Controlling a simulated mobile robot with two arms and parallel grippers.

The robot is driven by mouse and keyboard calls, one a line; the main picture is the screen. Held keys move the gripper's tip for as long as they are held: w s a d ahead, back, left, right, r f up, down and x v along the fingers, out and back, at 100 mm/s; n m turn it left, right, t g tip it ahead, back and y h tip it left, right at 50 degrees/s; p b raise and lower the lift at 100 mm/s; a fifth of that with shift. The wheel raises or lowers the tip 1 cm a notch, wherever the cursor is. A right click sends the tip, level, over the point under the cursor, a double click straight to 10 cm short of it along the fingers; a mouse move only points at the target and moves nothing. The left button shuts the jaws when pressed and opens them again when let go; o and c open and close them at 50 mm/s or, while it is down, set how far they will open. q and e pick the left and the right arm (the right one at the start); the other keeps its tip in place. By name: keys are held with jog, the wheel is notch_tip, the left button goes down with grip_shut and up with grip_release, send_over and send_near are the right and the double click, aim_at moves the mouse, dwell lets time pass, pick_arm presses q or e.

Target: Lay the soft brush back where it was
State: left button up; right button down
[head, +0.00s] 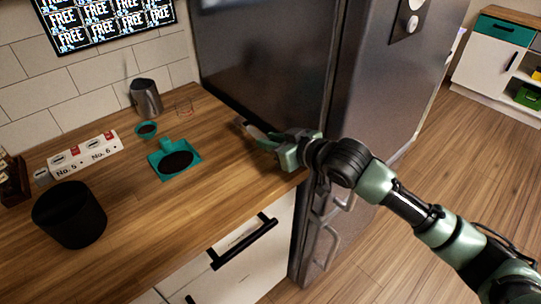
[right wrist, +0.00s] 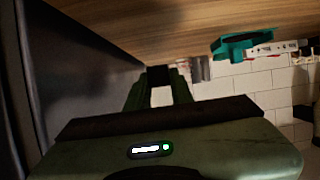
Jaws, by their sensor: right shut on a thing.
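My right gripper (head: 272,143) reaches in from the right over the countertop, close to the dark fridge. It is shut on a small, slim greyish thing, which I take for the soft brush (head: 243,125); the thing sticks out past the fingertips toward the upper left. In the right wrist view, a dark end of the held thing (right wrist: 158,75) shows between the fingers of the gripper (right wrist: 160,92). Its bristles cannot be made out. Whether it touches the wood cannot be told. My left gripper is not in view.
On the wooden countertop (head: 120,255) stand a teal tray with dark grounds (head: 195,156), a small teal cup (head: 147,130), a metal pitcher (head: 146,98), a small glass (head: 184,107), white numbered boxes (head: 85,154) and a black canister (head: 69,214). The fridge (head: 265,55) borders the counter.

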aim_at(272, 164)
jog(key=shift+f, duration=2.55)
jog(key=shift+f, duration=0.2)
jog(key=c, duration=1.2)
grip_release()
jog(key=shift+c, duration=0.2)
jog(key=shift+r, duration=0.15)
jog(key=shift+s+d+r, duration=0.1)
jog(key=shift+d, duration=0.05)
jog(key=v, duration=1.1)
jog(key=shift+s+r+b, duration=0.2)
jog(key=shift+s+b, duration=0.1)
jog(key=shift+b, duration=0.05)
jog(key=shift+d, duration=0.1)
